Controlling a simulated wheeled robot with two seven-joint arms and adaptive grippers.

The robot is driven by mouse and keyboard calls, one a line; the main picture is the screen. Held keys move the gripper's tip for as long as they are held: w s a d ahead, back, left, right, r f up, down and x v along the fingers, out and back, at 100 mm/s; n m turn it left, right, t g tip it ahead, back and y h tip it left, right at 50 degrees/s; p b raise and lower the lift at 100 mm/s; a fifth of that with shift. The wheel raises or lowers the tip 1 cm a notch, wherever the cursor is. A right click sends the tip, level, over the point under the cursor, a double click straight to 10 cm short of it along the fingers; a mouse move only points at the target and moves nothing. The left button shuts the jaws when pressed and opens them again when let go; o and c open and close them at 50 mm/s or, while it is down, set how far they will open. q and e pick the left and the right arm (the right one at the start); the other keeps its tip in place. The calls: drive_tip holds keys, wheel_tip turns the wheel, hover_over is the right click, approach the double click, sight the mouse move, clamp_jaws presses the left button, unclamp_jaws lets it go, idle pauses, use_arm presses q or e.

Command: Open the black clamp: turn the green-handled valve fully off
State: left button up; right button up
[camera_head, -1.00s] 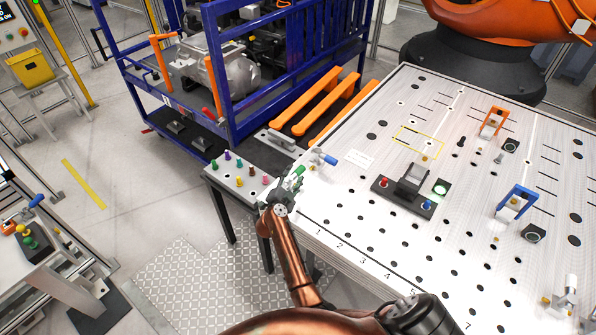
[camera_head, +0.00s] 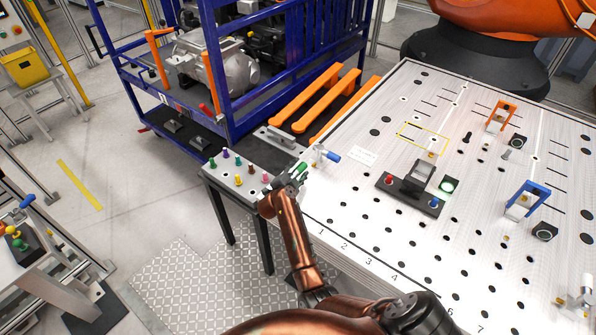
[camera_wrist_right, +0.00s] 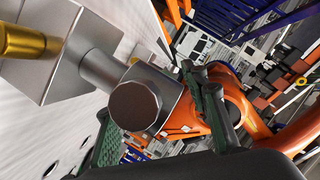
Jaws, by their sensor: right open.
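The black clamp (camera_head: 418,178) sits on its dark base on the perforated table, with a red and a blue knob and a glowing green light beside it. My right gripper (camera_head: 297,172) is open at the table's left edge. A green patch shows at its fingertips; I cannot tell whether it is the valve's green handle or the fingers. In the right wrist view, a silver valve body (camera_wrist_right: 65,52) has a stem with a faceted end (camera_wrist_right: 134,106) between the dark green open fingers. No clear handle shows there. My left gripper is not in view.
A blue-handled fitting (camera_head: 331,156) stands just right of the gripper. A small side table (camera_head: 217,178) holds several coloured pegs. Orange (camera_head: 502,113) and blue (camera_head: 526,198) clamps stand farther right. A blue cage cart (camera_head: 225,90) is behind. The table's front left is clear.

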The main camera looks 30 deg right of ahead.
drive_tip(key=shift+s+d, duration=0.15)
drive_tip(key=shift+d, duration=0.05)
drive_tip(key=c, duration=0.3)
drive_tip(key=shift+a, duration=0.1)
clamp_jaws()
